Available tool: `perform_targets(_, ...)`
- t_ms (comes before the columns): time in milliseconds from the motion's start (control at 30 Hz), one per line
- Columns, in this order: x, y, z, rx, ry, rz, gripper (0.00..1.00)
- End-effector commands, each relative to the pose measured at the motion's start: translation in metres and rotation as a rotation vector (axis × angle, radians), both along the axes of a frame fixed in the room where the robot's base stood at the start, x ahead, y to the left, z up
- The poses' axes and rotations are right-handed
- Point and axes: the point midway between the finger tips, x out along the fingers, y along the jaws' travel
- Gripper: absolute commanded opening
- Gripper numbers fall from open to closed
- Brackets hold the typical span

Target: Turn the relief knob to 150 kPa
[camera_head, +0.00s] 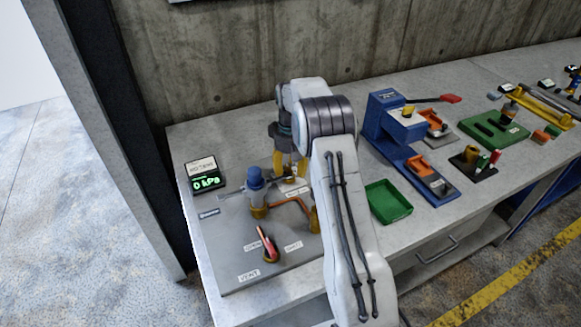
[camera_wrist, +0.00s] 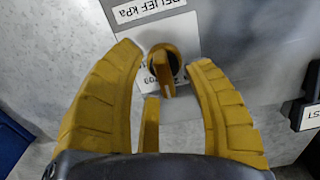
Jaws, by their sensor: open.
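The relief knob (camera_wrist: 163,66) shows in the wrist view as a dark round base with a yellow grip bar, below a white label reading RELIEF kPa (camera_wrist: 145,9). A partly hidden number plate lies behind it. My gripper (camera_wrist: 166,60) is open, with one yellow finger on each side of the knob and a third below it. I cannot tell whether any finger touches it. In the head view my gripper (camera_head: 290,168) points down over the back of the grey panel (camera_head: 230,262), and the knob is mostly hidden there.
A blue-capped fitting (camera_head: 256,178) and orange pipe stand close to my gripper. A red-handled lever (camera_head: 268,243) is at the panel's front. A green tray (camera_head: 388,201) and blue machine (camera_head: 385,125) are to the right. The concrete wall (camera_head: 220,50) is behind.

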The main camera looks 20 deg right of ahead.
Motion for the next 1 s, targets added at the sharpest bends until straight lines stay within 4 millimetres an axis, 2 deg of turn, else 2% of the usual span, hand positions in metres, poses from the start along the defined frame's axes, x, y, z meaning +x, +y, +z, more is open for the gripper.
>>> perform_targets(67,-0.0001,0.0000,0.0001,0.000,0.000,0.000,0.44)
perform_targets(567,-0.0001,0.0000,0.0004,0.000,0.000,0.000,0.00)
perform_targets(1000,-0.0003,0.0001,0.0003,0.000,0.001,-0.047,0.00)
